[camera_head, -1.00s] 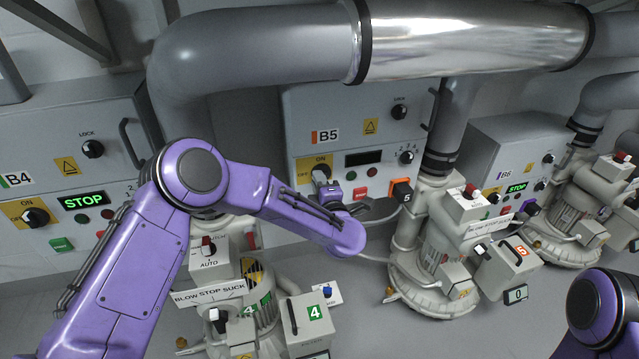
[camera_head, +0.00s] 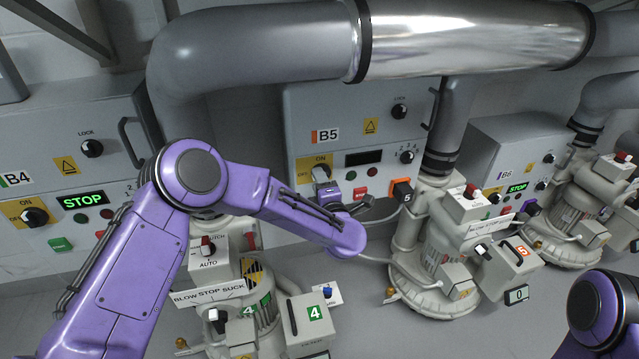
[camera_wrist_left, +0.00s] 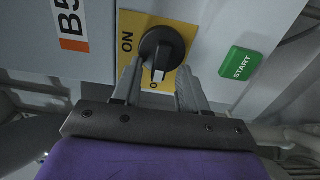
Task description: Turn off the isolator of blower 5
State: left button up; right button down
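The blower 5 isolator is a black rotary knob (camera_wrist_left: 162,48) on a yellow ON/OFF plate (camera_wrist_left: 186,32) of the grey B5 box (camera_head: 300,115). In the left wrist view its handle points down the picture, towards the partly hidden OFF mark. My left gripper (camera_wrist_left: 160,68) reaches the knob with one finger on each side. The fingers are spread, with gaps to the handle. In the head view my left gripper (camera_head: 322,172) covers most of the knob. The B5 display (camera_head: 363,158) is dark. My right gripper is out of view.
A green START button (camera_wrist_left: 241,63) sits beside the plate. A red button (camera_head: 360,192) and an orange-faced plug 5 (camera_head: 402,190) are close to my left wrist. Blower 5 (camera_head: 430,250) stands below right. The B4 (camera_head: 83,201) and B6 displays (camera_head: 517,187) show STOP.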

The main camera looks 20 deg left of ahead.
pick_arm(q)
jog(key=p+v, duration=0.1)
jog(key=v, duration=0.9)
jog(key=shift+s+d+p, duration=0.2)
jog(key=shift+s+p, duration=0.05)
jog(key=shift+p, duration=0.15)
